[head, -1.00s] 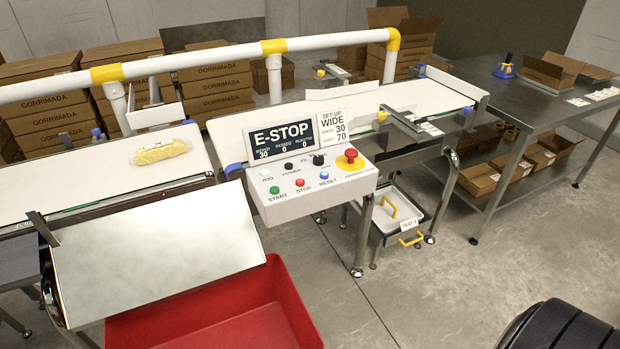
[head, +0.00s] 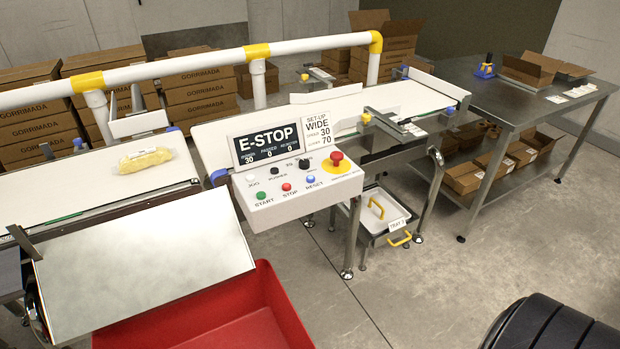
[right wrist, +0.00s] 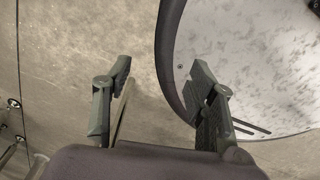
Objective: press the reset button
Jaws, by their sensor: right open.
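The reset button is the small blue button (head: 310,179) labelled RESET, at the right of the front row on the white control panel (head: 285,208). The red stop button (head: 287,187) and green start button (head: 261,195) sit to its left. A red mushroom button (head: 337,158) on a yellow disc is above and right of it. The display (head: 268,143) reads E-STOP. My right gripper (right wrist: 162,85) is open and empty in the right wrist view, above the floor. Neither gripper shows in the head view, and the panel is not in the wrist view.
A red bin (head: 200,330) and a tilted pale plate (head: 150,262) are in front of the panel. A white guard rail (head: 200,63) runs behind it. A yellow pack (head: 146,158) lies on the left belt. A steel table (head: 520,95) stands right; floor (head: 430,275) is clear.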

